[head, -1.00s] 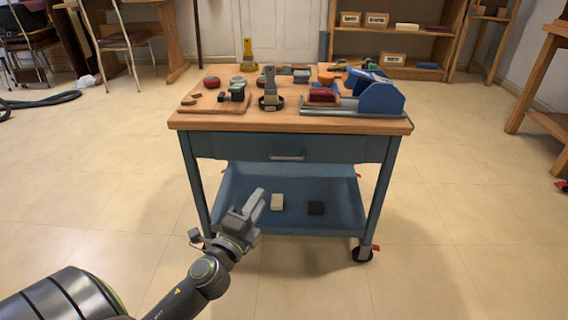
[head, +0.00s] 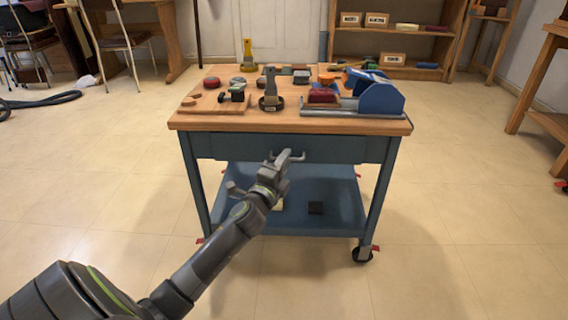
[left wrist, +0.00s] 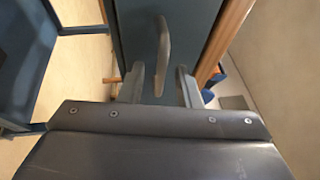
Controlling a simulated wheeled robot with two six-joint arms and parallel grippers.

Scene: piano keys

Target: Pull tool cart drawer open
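The tool cart (head: 186,122) has a wooden top and a blue-grey frame. Its drawer (head: 340,150) is closed, with its front flush under the top. The bar handle (head: 300,156) is partly hidden by my left gripper (head: 286,155). In the left wrist view the handle (left wrist: 163,45) stands out from the drawer front (left wrist: 135,35). My left gripper (left wrist: 161,86) is open, its two fingers apart to either side of the handle's line. My right gripper is not in view.
Tools and parts lie on the cart top, including a blue device (head: 380,98) at the right. The floor (head: 450,240) around the cart is clear. A wooden bench (head: 545,80) stands at the far right.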

